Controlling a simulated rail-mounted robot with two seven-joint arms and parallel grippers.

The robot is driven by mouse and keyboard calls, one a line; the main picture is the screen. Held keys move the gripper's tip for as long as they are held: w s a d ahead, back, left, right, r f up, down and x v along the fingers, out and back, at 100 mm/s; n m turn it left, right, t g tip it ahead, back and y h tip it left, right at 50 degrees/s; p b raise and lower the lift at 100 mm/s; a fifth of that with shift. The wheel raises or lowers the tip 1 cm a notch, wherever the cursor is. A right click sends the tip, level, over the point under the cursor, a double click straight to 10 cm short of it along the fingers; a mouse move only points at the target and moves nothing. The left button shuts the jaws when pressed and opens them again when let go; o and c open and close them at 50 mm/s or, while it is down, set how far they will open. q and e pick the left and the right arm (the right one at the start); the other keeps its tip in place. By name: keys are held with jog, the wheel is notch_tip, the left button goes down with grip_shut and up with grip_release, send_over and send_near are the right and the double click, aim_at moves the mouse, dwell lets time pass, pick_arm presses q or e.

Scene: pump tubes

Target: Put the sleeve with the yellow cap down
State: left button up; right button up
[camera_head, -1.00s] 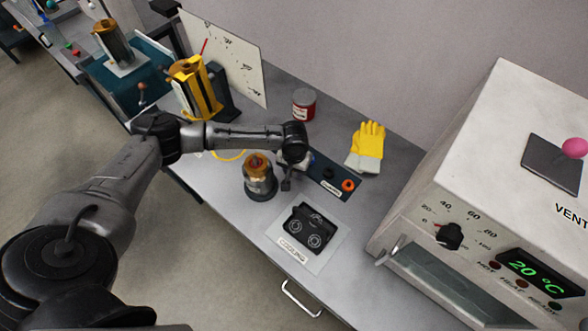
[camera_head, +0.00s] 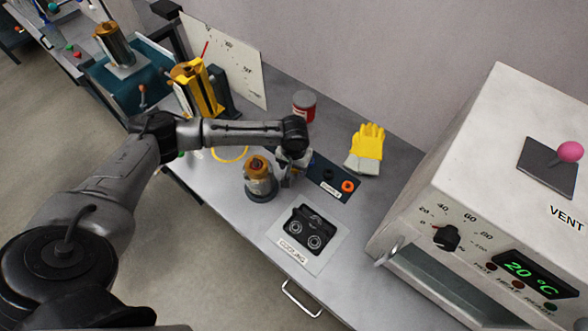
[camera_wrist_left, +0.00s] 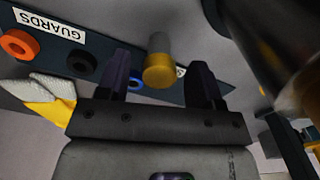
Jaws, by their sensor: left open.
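My left gripper (camera_head: 290,176) is beside the brown-topped metal cylinder (camera_head: 259,178) in the head view, low over the table. In the left wrist view the gripper (camera_wrist_left: 158,78) is open. The small sleeve with the yellow cap (camera_wrist_left: 159,68) is between its two dark fingers, with gaps visible on both sides. The sleeve has a pale grey body, and its yellow cap faces the wrist camera. Whether its base touches the table or the dark guards board is hidden. In the head view the sleeve is hidden by the gripper. My right gripper is not in view.
The guards board (camera_head: 330,178) holds an orange ring (camera_head: 347,186) and a black ring; a blue ring (camera_wrist_left: 136,84) shows in the wrist view. Yellow gloves (camera_head: 368,142), a red-and-white tin (camera_head: 304,105), and a black cooling block (camera_head: 313,230) are nearby. The oven (camera_head: 500,170) stands right.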

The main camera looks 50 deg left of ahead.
pick_arm(q)
notch_tip(320, 180, up, 8)
jog(key=shift+r+p, duration=0.1)
jog(key=shift+p, duration=0.8)
jog(key=shift+o, duration=0.5)
jog(key=shift+r, duration=0.4)
